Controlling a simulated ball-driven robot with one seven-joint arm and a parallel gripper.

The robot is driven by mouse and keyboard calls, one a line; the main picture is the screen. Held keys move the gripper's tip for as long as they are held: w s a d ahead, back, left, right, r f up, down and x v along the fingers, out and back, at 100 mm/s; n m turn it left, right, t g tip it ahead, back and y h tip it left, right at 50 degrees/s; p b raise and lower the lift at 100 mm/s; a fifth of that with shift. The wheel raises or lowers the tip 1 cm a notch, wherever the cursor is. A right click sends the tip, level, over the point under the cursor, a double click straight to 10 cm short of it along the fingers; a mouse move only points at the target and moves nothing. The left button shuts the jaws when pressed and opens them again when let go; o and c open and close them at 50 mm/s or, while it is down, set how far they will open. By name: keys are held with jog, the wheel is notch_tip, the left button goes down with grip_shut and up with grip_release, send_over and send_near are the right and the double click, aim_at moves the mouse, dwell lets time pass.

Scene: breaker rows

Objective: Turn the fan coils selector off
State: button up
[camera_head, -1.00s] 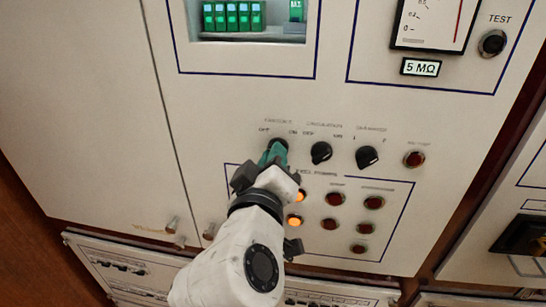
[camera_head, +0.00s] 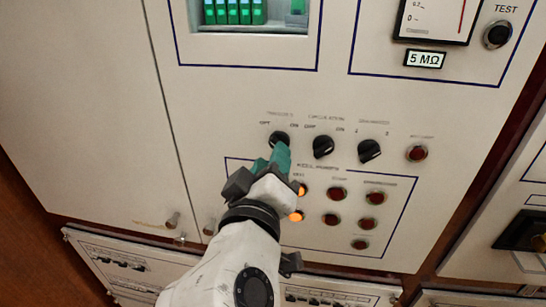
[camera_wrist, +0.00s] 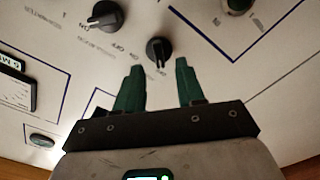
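The fan coils selector (camera_head: 278,138) is a black rotary knob, the leftmost of three in a row on the cream panel. OFF is printed at its upper left and ON at its upper right. In the wrist view the selector (camera_wrist: 158,48) sits just beyond and between the fingertips, apart from them. Its grip bar runs roughly up and down in that view; I cannot tell clearly which mark it points to. My gripper (camera_head: 275,156) has teal fingers just below the knob, partly overlapping its lower edge. In the wrist view my gripper (camera_wrist: 156,68) is open and empty.
The circulation selector (camera_head: 322,147) and another black knob (camera_head: 369,151) stand close on the right. Below are lit orange lamps (camera_head: 296,216) and several red buttons, such as one red button (camera_head: 337,193). The panel left of the knob is clear.

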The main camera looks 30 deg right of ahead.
jog(key=b+v, duration=0.1)
jog(key=v, duration=0.6)
jog(key=shift+s+a, duration=0.2)
jog(key=s+d+f+g+y, duration=0.1)
jog(key=d+f+g, duration=0.1)
jog(key=d+f, duration=0.35)
jog(key=d+f+g+y, duration=0.2)
jog(key=f, duration=0.7)
jog(key=s+d+f+g+y, duration=0.1)
jog(key=d+f+g, duration=0.15)
jog(key=f, duration=0.55)
jog(key=s+d+f+m+g+y, duration=0.1)
jog(key=s+d+f+g+y, duration=0.1)
jog(key=s+f, duration=0.7)
jog(key=s+d+f+m+g+y, duration=0.1)
jog(key=s+d+f+g+y, duration=0.2)
jog(key=s+f, duration=0.6)
jog(key=shift+s+f+m+g+y, duration=0.4)
jog(key=shift+f+g+y, duration=0.3)
jog(key=shift+g, duration=0.35)
jog(key=shift+w, duration=0.1)
